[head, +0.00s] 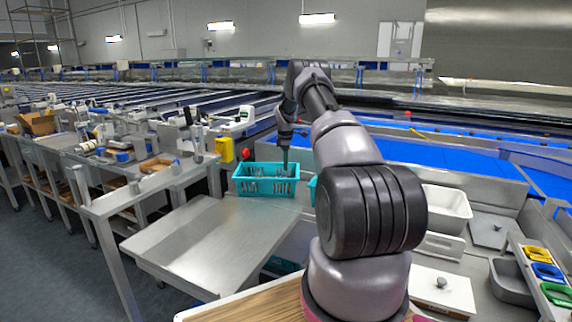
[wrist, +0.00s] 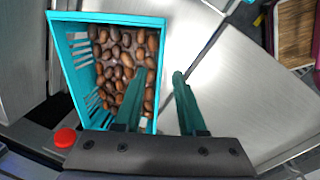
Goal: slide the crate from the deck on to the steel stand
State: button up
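The teal slatted crate (head: 267,187) stands upright on bare steel at the back of the work area. In the wrist view the crate (wrist: 105,17) holds many brown dates. My gripper (head: 285,170) points down at the crate's right part. In the wrist view my gripper (wrist: 159,77) is open, with one green finger over the dates and the other outside the crate's right wall. That wall lies between the fingers, with a gap to the outer finger. A broad flat steel top (head: 195,245), which looks like the stand, lies in front of the crate.
The steel top is bare. A red button (wrist: 65,138) is close to the crate's corner. A yellow box (head: 224,149) is behind left. A white tub (head: 447,208) and coloured trays (head: 546,271) are at the right, beyond my arm. Part of another teal crate shows beside my arm.

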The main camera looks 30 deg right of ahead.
aim_at(286, 186)
jog(key=shift+d+f, duration=0.1)
jog(key=shift+f, duration=0.2)
jog(key=f, duration=0.7)
jog(key=w+f, duration=0.1)
jog(key=f, duration=0.2)
jog(key=shift+d+f, duration=0.25)
grip_shut()
dwell(1.2)
